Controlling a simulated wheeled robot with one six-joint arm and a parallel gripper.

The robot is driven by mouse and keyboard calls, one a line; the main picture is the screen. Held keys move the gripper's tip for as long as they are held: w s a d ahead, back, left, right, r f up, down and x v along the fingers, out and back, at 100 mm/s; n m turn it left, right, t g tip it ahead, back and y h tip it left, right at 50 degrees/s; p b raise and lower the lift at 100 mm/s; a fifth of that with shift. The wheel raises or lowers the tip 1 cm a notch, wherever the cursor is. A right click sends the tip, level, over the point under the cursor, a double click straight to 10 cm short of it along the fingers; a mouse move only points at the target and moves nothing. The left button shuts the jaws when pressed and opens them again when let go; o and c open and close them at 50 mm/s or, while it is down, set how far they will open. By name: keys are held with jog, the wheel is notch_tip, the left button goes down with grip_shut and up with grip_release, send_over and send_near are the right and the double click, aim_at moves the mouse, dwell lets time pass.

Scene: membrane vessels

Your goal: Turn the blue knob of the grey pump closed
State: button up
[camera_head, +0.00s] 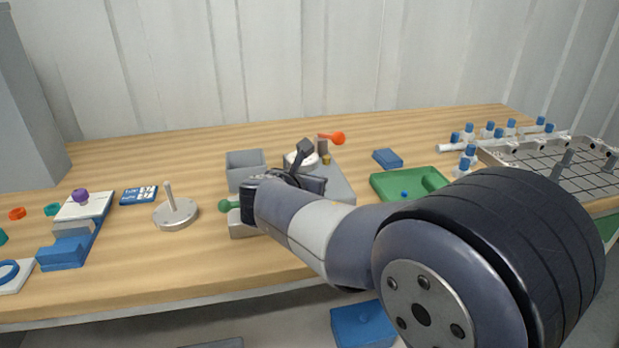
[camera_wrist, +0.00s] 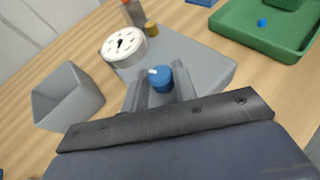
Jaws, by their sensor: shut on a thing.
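The blue knob (camera_wrist: 157,78) shows in the wrist view, with a small white mark on its top left. My gripper (camera_wrist: 160,83) is shut on it, one grey finger on each side. The grey pump (camera_wrist: 205,60) is a flat grey block under the knob, with a round white dial (camera_wrist: 124,46) on it. The knob is hidden there.
A grey open box (camera_head: 246,165) stands left of the pump. A green tray (camera_head: 400,185) and a blue block (camera_head: 387,158) lie to the right. An orange handle (camera_head: 337,138) rises behind the dial. A round metal stand with a post (camera_head: 176,213) is farther left.

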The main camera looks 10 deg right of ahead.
dwell(0.3)
jog(key=o, duration=1)
jog(key=p+v, duration=0.1)
jog(key=v, duration=0.9)
jog(key=shift+s+a+p, duration=0.25)
jog(key=shift+p, duration=0.15)
jog(key=shift+r, duration=0.1)
